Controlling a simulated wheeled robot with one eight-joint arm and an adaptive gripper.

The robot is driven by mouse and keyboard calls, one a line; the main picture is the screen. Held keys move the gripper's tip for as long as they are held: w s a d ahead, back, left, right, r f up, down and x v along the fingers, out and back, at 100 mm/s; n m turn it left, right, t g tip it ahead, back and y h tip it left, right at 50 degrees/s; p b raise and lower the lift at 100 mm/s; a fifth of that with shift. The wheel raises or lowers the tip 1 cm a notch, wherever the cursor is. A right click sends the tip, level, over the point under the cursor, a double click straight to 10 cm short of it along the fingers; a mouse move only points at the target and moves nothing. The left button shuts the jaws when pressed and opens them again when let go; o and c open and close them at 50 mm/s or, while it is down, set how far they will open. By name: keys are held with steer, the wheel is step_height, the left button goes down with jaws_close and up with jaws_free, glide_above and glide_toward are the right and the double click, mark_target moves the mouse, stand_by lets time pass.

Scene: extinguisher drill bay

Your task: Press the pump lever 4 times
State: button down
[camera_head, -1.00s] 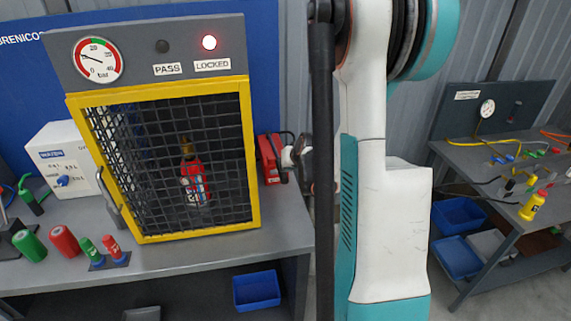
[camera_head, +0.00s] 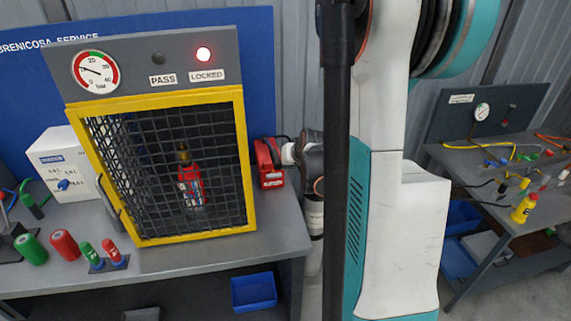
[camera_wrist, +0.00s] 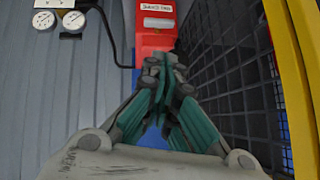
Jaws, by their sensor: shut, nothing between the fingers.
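A red pump unit (camera_head: 268,163) stands on the bench just right of the yellow-framed cage, with a dark bar or hose at its top. Its red face with a white label shows in the wrist view (camera_wrist: 155,40). I cannot clearly make out the pump lever. My gripper (camera_wrist: 161,75) is shut and empty, its fingertips in front of the lower part of the red face. Whether they touch it I cannot tell. In the head view my wrist is right beside the red unit. The round gauge (camera_head: 95,72) has its needle in the low range.
The cage (camera_head: 248,165) holds a red extinguisher (camera_head: 190,183); its mesh is close to my gripper's right. The LOCKED lamp (camera_head: 204,54) glows red; the PASS lamp (camera_head: 157,59) is dark. Another bench (camera_head: 455,160) is at right.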

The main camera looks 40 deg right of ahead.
steer(key=p+v, duration=0.1)
steer(key=v, duration=0.6)
steer(key=shift+s+a+f, duration=0.2)
steer(key=shift+f, duration=0.1)
steer(key=w+d+r+p, duration=0.1)
steer(key=w+r+p, duration=0.2)
steer(key=r+p, duration=0.1)
steer(key=w+d+r+g+p, duration=0.1)
steer(key=w+d+r+p, duration=0.1)
steer(key=r, duration=0.5)
steer(key=shift+w+d+r+y+p, duration=0.3)
steer(key=shift+w+y+p, duration=0.1)
steer(key=shift+w+p, duration=0.35)
steer(key=shift+s+f, duration=0.1)
